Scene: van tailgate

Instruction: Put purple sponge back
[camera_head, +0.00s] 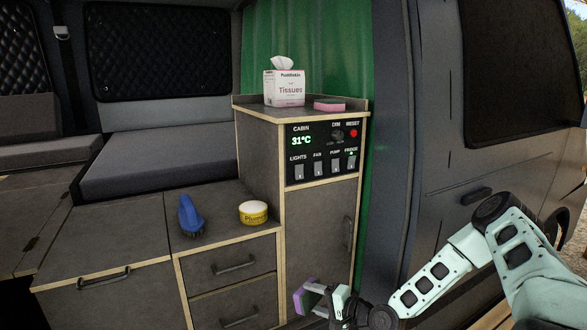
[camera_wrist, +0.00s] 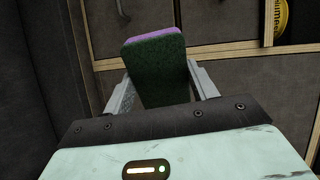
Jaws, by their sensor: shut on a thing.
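The purple sponge (camera_wrist: 158,70) has a dark green scouring side that faces the wrist camera, with a thin purple edge along its top. My gripper (camera_wrist: 160,88) is shut on it, one finger at each side. In the head view the sponge (camera_head: 300,298) shows its purple side at the lower middle. There my gripper (camera_head: 322,292) holds it in front of the lower cabinet door, below the level of the counter. The gripper hides part of the sponge.
A pink sponge (camera_head: 329,104) lies beside a tissue box (camera_head: 284,88) on the tall cabinet's top, above the control panel (camera_head: 322,153). The van's side wall (camera_head: 440,100) is at the right.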

